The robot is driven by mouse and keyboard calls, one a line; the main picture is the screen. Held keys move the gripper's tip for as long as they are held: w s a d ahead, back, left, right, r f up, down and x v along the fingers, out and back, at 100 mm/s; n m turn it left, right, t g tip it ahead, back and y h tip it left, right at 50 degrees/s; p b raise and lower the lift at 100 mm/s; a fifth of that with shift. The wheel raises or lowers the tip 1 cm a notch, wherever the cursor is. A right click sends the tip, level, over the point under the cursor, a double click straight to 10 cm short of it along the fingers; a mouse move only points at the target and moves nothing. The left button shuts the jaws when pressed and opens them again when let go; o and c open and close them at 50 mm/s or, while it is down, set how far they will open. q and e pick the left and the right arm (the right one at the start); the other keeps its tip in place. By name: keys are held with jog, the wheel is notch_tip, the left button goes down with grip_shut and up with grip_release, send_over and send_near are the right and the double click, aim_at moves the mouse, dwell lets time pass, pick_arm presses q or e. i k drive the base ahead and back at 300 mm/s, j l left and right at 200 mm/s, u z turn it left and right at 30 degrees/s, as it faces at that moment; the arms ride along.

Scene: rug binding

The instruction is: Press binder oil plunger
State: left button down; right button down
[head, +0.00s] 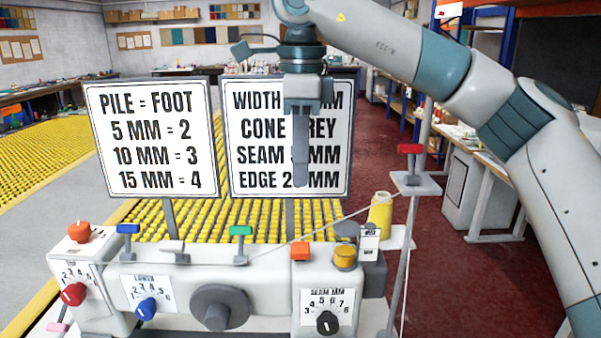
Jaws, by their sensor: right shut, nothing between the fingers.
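The binding machine (180,287) stands across the bottom of the head view, pale with dials and levers. A short amber cylinder (345,256) with a dark base stands at the right end of its top; it may be the oil plunger, but no label shows this. My right gripper (301,180) points down with its fingers together and nothing between them. It is in front of the right-hand sign, above and left of the amber cylinder, and apart from it. My left gripper is not in view.
Two signs (150,137) (245,182) stand behind the machine. An orange knob (79,231) tops its left end, and an orange-red block (300,250) sits left of the amber cylinder. A yellow thread cone (380,214) and a thread post (408,235) stand at right.

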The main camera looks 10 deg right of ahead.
aim_at(299, 250)
jog(key=k+l, duration=0.15)
jog(key=k, duration=0.35)
jog(key=k+l, duration=0.15)
jog(key=k, duration=0.35)
